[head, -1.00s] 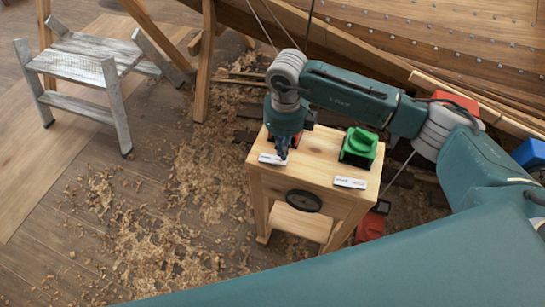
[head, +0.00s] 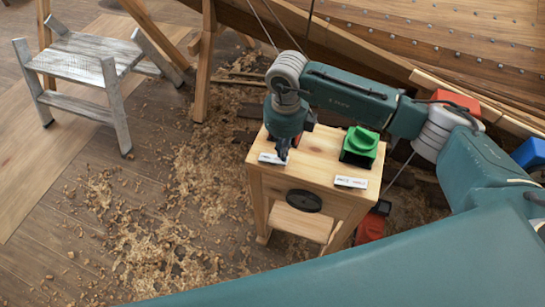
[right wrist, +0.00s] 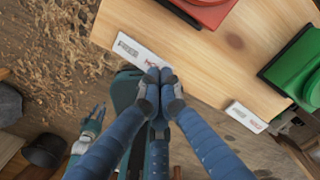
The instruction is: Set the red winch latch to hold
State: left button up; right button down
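The red winch latch (head: 297,139) is on the top of a wooden stand (head: 316,160). In the head view my right gripper hides most of it. In the right wrist view only part of its red base (right wrist: 203,8) shows at the top edge, so its setting cannot be read. My right gripper (head: 283,154) points down over the front left of the stand. In the right wrist view its fingertips (right wrist: 160,76) are together with nothing visible between them, over the white label (right wrist: 142,50) in front of the red latch.
A green latch (head: 360,146) with its own white label (head: 350,182) sits to the right on the same stand. A dark round part (head: 304,201) is on the stand's front. A step stool (head: 85,66) stands at the left. Shavings (head: 200,185) litter the floor.

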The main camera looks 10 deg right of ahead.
jog(key=shift+f+b, duration=0.95)
jog(key=shift+f, duration=0.25)
dwell(0.3)
jog(key=shift+r, duration=0.15)
jog(key=shift+r+p, duration=0.45)
jog(key=shift+r, duration=0.1)
jog(key=shift+r+p, duration=1.5)
jog(key=shift+r, duration=1.35)
